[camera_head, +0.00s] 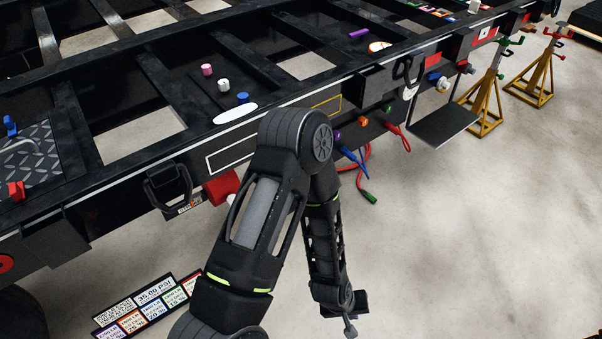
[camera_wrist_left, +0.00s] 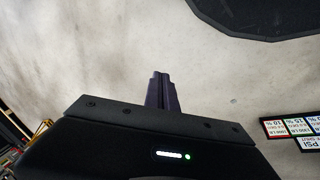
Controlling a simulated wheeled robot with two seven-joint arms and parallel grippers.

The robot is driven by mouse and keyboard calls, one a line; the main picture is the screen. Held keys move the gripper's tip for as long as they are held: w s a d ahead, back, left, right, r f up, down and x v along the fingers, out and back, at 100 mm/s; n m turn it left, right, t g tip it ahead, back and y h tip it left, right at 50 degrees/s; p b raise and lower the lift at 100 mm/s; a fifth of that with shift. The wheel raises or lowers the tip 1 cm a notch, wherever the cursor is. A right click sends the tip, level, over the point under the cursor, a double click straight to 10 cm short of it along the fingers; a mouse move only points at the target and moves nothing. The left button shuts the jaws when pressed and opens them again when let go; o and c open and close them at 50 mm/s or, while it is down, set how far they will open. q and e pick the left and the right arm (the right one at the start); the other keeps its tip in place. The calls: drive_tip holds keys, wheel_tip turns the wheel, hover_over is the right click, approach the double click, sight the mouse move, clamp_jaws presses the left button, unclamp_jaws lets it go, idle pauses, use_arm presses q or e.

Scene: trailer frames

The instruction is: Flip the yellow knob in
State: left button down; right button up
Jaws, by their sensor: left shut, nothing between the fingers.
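I cannot make out a yellow knob in either view; my left arm covers part of the trailer's side. Small round knobs show on that side to the right of my arm: a purple one (camera_head: 337,135), an orange one (camera_head: 362,122) and a green one (camera_head: 387,109). My left gripper (camera_head: 350,328) hangs low over the floor, pointing down and well apart from the trailer frame. In the left wrist view its dark fingers (camera_wrist_left: 161,92) are together and empty, with concrete beyond. My right gripper is in neither view.
The black trailer frame (camera_head: 185,145) runs across the upper left. A red hose (camera_head: 366,165) and blue cable hang from its side. A flat black step (camera_head: 444,125) juts out. Yellow jack stands (camera_head: 482,105) stand at the right. The floor (camera_head: 480,230) at lower right is clear.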

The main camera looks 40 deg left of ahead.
use_arm(q)
drive_tip(key=w+a+f+n+t+y+b, duration=0.3)
drive_tip(key=w+a+n+b, duration=0.3)
drive_tip(key=w, duration=0.4)
drive_tip(key=w+a+f+n+t+y+b, duration=0.2)
drive_tip(key=w+a+n+y+b, duration=0.25)
drive_tip(key=w+a+n, duration=0.35)
drive_tip(key=w+a+r+n+t+y+b, duration=0.1)
drive_tip(key=w+a+r+n+y+b, duration=0.55)
drive_tip(key=n, duration=0.45)
drive_tip(key=a+r+n+g+y+b, duration=0.3)
drive_tip(key=r+n+b, duration=0.4)
drive_tip(key=n, duration=1.1)
drive_tip(key=shift+s+r+n+g+y+b, duration=0.25)
drive_tip(key=shift+r+g+y+b, duration=0.2)
drive_tip(key=shift+y, duration=0.75)
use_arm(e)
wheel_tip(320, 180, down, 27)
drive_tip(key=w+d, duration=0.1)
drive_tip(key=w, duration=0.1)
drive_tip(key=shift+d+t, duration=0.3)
use_arm(q)
drive_tip(key=shift+a, duration=0.15)
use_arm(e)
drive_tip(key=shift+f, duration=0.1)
